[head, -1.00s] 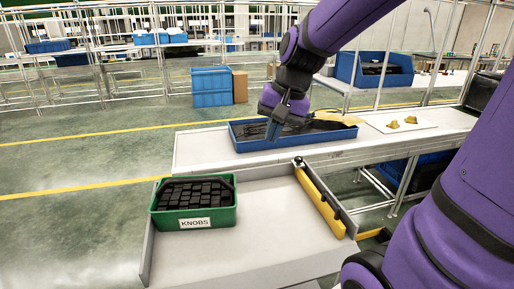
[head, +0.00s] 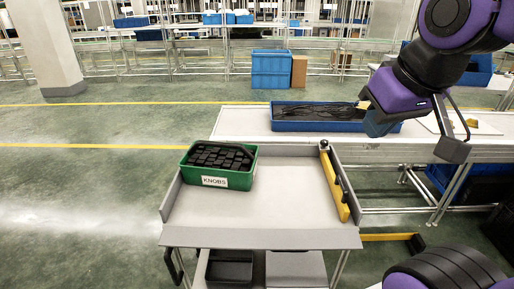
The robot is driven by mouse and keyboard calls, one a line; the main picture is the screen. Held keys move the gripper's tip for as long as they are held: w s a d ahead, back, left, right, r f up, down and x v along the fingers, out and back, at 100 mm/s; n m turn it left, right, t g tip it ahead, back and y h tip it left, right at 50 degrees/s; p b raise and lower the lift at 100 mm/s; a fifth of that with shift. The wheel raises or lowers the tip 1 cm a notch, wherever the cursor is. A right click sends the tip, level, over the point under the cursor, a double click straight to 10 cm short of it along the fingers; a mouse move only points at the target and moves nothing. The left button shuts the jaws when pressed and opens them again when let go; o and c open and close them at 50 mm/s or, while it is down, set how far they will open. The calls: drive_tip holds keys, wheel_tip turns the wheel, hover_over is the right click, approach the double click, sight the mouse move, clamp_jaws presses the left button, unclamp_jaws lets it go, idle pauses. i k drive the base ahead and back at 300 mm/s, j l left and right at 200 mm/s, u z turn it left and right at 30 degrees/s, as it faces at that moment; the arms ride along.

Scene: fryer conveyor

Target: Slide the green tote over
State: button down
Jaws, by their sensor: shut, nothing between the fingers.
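The green tote (head: 238,180) stands upright at the back left of a grey cart top, close to its left side wall. It is full of dark blocky parts and has a white KNOBS label on its front. My gripper (head: 377,122) is shut and empty. It is up and to the right of the tote, well apart from it, in front of the right end of the blue tray on the bench behind. Whether it touches that tray I cannot tell.
The cart top (head: 270,222) is bare right of the tote. A yellow bar (head: 333,187) edges its right side. Behind stands a white bench (head: 240,125) with a long blue tray (head: 300,125) of dark parts. A dark bin (head: 229,271) sits on the cart's lower shelf.

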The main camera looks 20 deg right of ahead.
sight(225, 165)
drive_tip(key=k+l+u, duration=0.15)
drive_tip(key=l, duration=0.3)
drive_tip(key=l+u, duration=0.15)
drive_tip(key=l, duration=0.3)
drive_tip(key=k+l+u, duration=0.15)
drive_tip(key=l, duration=0.3)
drive_tip(key=k+l+u, duration=0.15)
drive_tip(key=l, duration=0.25)
drive_tip(key=k+l+u, duration=0.15)
drive_tip(key=l+u, duration=0.25)
drive_tip(key=l, duration=0.55)
drive_tip(key=k+l+u, duration=0.1)
drive_tip(key=l+u, duration=0.2)
drive_tip(key=l, duration=0.5)
drive_tip(key=i+l+u, duration=0.1)
drive_tip(key=i+l, duration=0.2)
drive_tip(key=i+l+u, duration=0.1)
drive_tip(key=i+l, duration=0.2)
drive_tip(key=l, duration=0.15)
drive_tip(key=i+l+u, duration=0.1)
drive_tip(key=i+l, duration=0.2)
drive_tip(key=l, duration=0.15)
